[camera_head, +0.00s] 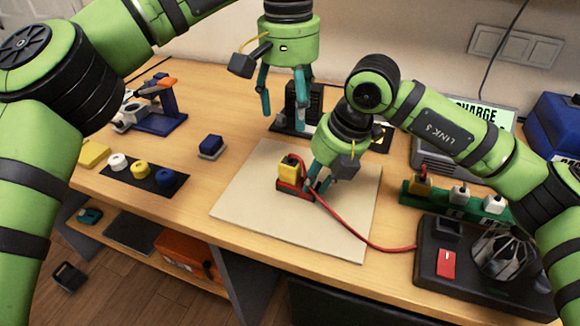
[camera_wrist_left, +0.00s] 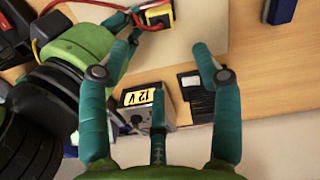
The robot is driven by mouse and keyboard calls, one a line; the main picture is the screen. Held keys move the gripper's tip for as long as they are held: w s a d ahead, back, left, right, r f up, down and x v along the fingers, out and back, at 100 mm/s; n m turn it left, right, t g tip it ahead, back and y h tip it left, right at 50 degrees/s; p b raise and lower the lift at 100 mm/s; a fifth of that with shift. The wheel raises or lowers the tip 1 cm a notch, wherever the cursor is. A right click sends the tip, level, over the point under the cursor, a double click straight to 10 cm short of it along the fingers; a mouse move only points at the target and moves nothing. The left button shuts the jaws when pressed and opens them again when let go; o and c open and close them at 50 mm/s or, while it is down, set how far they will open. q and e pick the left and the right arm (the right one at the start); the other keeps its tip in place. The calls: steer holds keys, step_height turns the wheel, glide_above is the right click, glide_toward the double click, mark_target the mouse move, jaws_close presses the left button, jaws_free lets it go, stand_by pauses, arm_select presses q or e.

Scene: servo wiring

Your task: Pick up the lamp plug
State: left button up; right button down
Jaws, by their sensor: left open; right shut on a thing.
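I cannot tell for certain which thing is the lamp plug. Two white plugs (camera_head: 460,195) (camera_head: 494,204) and a brownish-yellow one (camera_head: 421,185) sit on the green power strip at the right. My right gripper (camera_head: 318,188) is shut low over the pale board, beside a yellow block (camera_head: 290,169) in a red holder; its fingers hide what they hold, near the end of a red cable (camera_head: 350,229). The yellow block also shows in the left wrist view (camera_wrist_left: 158,15). My left gripper (camera_head: 284,110) is open and empty, above the back of the table.
The red cable runs to a black base (camera_head: 433,270) with a red switch and fan-like part. A 12 V box (camera_wrist_left: 142,98) stands behind. A dark mat (camera_head: 147,173) with knobs and a blue block (camera_head: 211,146) lie left. The pale board's (camera_head: 245,205) left part is clear.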

arm_select(q)
steer(key=m, duration=0.3)
glide_above(290, 162)
steer(key=f, duration=0.6)
steer(key=shift+w+d+f, duration=0.15)
steer(key=shift+w+f, duration=0.1)
steer(key=shift+w, duration=0.05)
steer(key=shift+s+f, duration=0.15)
steer(key=shift+f, duration=1.2)
steer(key=shift+s+f, duration=0.1)
steer(key=shift+f, duration=1.2)
steer(key=c, duration=1.3)
